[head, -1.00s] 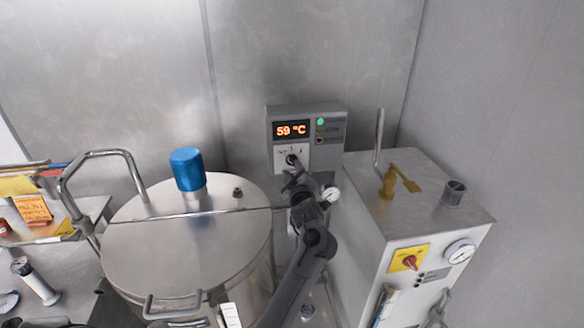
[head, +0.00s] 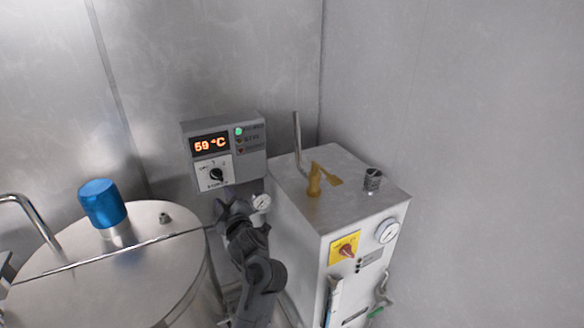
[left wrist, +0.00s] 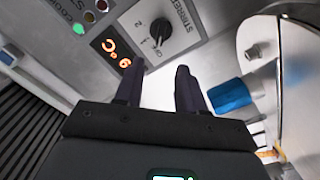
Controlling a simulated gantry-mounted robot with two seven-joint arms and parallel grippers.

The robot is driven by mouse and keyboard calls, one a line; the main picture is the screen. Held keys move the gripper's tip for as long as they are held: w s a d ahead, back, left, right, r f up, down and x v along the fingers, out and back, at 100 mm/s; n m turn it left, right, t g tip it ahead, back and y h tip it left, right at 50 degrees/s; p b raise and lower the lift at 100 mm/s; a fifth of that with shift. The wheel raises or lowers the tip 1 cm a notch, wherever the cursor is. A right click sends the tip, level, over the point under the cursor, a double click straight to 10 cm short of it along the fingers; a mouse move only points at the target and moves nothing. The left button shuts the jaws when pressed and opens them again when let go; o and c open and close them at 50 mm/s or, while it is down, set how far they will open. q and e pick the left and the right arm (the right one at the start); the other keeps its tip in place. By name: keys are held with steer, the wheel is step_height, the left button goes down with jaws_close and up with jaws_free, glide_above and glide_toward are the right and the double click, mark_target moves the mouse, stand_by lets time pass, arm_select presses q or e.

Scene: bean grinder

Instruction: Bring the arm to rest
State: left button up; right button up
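My left gripper (head: 226,196) is in front of the grey control box (head: 255,140), just below its black knob (head: 216,175). In the left wrist view, my left gripper (left wrist: 158,80) has its two dark fingers apart with nothing between them. The knob (left wrist: 160,28) shows there beyond the fingers, clear of them. The box's orange display (head: 210,144) reads 59 °C and a green light is lit. My left arm rises from the bottom of the head view, between the steel vessel and the white cabinet. My right gripper is not in view.
The steel vessel (head: 110,285) with a blue cap (head: 102,203) stands at left. The white cabinet (head: 300,230) at right carries a yellow valve handle (head: 322,178), an upright pipe and a gauge (head: 388,231). Bare metal walls stand behind. The space between vessel and cabinet is narrow.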

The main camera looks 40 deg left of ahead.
arm_select(q)
steer(key=s+f+m, duration=0.4)
steer(key=s+f, duration=0.1)
steer(key=f, duration=0.5)
steer(key=s+d+f+m+t+h, duration=0.1)
steer(key=s+d+f+m+h, duration=0.3)
steer(key=d, duration=0.5)
steer(key=s+d+f+m+t+h, duration=0.1)
steer(key=s+d+f+m+h, duration=0.1)
steer(key=d+f+m+h, duration=0.5)
steer(key=s+d+f+m+t+h, duration=0.1)
steer(key=s+d+f+m+h, duration=0.25)
steer(key=d, duration=0.65)
steer(key=s+d+m+g+h, duration=0.3)
steer(key=s+d+m+g, duration=0.25)
steer(key=s+d, duration=0.3)
step_height(320, 180, up, 22)
steer(key=s+p, duration=0.1)
steer(key=p, duration=2.2)
steer(key=shift+s+a+m+g+y, duration=0.15)
steer(key=shift+s+m+g+y, duration=0.15)
steer(key=shift+m+g+y, duration=0.1)
steer(key=shift+r, duration=0.1)
